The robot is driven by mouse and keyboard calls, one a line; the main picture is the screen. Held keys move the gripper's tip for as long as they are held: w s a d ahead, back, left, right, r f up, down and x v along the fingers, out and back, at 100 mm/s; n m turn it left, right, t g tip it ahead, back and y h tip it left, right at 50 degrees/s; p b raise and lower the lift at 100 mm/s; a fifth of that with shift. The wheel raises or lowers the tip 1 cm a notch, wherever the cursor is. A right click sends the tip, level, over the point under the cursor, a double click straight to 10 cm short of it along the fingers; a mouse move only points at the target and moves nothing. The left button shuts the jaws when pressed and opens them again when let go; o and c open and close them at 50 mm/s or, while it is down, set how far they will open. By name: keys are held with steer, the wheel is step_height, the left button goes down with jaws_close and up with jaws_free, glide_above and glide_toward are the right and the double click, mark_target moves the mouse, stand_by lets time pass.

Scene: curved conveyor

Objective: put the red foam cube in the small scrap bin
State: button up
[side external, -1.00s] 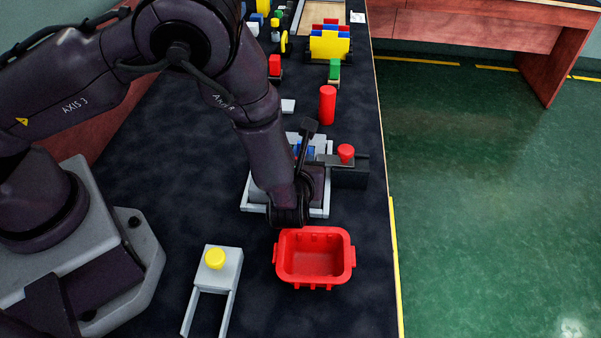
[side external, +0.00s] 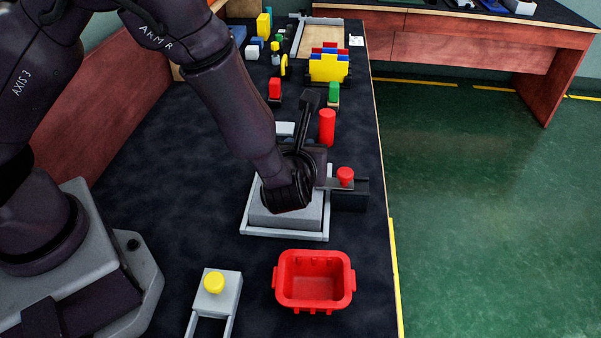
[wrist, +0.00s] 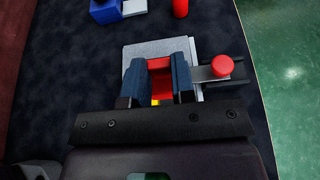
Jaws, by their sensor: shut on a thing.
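My gripper (wrist: 159,72) shows in the wrist view with a dark blue finger on each side of a red block, which appears to be the red foam cube (wrist: 159,63). The fingers are shut on it, above a grey pad (wrist: 150,47). In the side external view my wrist hides the fingers and the cube, over the grey pad in its pale frame (side external: 285,236). A red open-topped bin (side external: 314,290), which appears to be the small scrap bin, stands in front of the pad and looks empty.
A red knob (side external: 345,175) on a dark block stands right of the pad. A red cylinder (side external: 327,127) stands behind. A yellow button (side external: 214,282) is at front left. Several coloured pieces line the back. The table's right edge is close to the bin.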

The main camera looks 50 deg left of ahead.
steer(key=shift+a+r, duration=0.2)
steer(key=shift+r, duration=0.25)
steer(key=s+a+r+n+g+y, duration=0.1)
steer(key=s+a+n+g+y, duration=0.3)
steer(key=s+a+n+g, duration=0.85)
steer(key=s+d+n+g+h, duration=0.3)
steer(key=s+n+g+h, duration=0.25)
steer(key=n+h, duration=0.25)
steer(key=s+d+n+g+h, duration=0.4)
steer(key=s+n+g+h, duration=0.1)
steer(key=s+n+h, duration=0.25)
steer(key=w+d+r+n+t+h, duration=0.3)
steer(key=d+n+t+h, duration=0.15)
steer(key=d+n, duration=0.2)
steer(key=w+d+r+n+t+h, duration=0.2)
steer(key=d+n+t+h, duration=0.25)
steer(key=n+h, duration=0.2)
steer(key=w+d+f, duration=0.8)
steer(key=w+f, duration=0.3)
steer(key=f, duration=0.2)
steer(key=shift+w+d, duration=0.25)
steer(key=shift+w, duration=0.1)
